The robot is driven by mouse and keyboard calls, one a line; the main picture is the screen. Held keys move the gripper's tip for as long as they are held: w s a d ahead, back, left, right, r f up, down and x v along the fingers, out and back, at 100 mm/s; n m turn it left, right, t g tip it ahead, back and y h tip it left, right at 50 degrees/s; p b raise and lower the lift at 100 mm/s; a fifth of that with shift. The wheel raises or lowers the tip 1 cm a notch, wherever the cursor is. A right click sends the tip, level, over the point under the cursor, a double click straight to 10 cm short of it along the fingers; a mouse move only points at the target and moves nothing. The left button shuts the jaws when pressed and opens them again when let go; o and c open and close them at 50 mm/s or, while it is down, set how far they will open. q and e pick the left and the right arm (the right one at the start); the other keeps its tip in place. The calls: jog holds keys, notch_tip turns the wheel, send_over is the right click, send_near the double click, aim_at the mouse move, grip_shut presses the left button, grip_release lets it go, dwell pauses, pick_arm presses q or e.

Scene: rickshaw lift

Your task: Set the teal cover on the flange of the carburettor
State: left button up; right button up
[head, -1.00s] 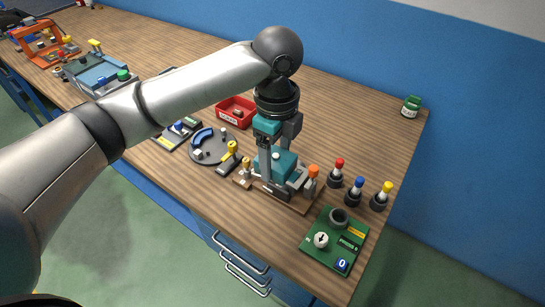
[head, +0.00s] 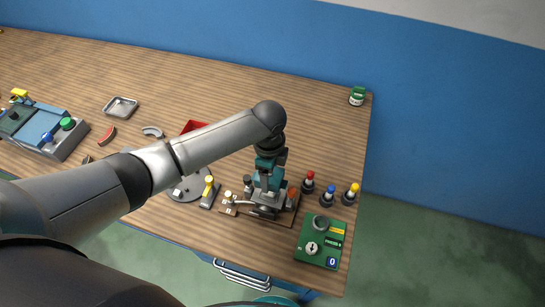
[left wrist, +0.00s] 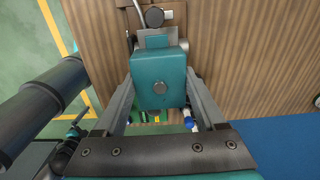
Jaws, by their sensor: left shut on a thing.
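In the head view my left gripper (head: 268,192) points down over the carburettor (head: 264,211), which is grey and stands on a brown board. The cover sits right above the carburettor body. The flange is hidden under the cover and fingers, so I cannot tell whether they touch. My right gripper is not in view.
Red, blue (head: 328,195) and yellow-topped holders stand right of the board. A green panel (head: 318,246) with a dial lies in front of them. A grey round tray (head: 185,190) and a yellow-handled tool (head: 209,191) are to the left.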

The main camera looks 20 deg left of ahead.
pick_arm(q)
jog(key=shift+f, duration=0.25)
notch_tip(320, 180, down, 4)
jog(key=b, duration=0.4)
jog(key=shift+f+b, duration=1)
jog(key=shift+f, duration=0.2)
jog(key=shift+p, duration=0.55)
dwell(0.3)
jog(key=shift+f, duration=0.4)
dwell(1.1)
jog(key=o, duration=1.4)
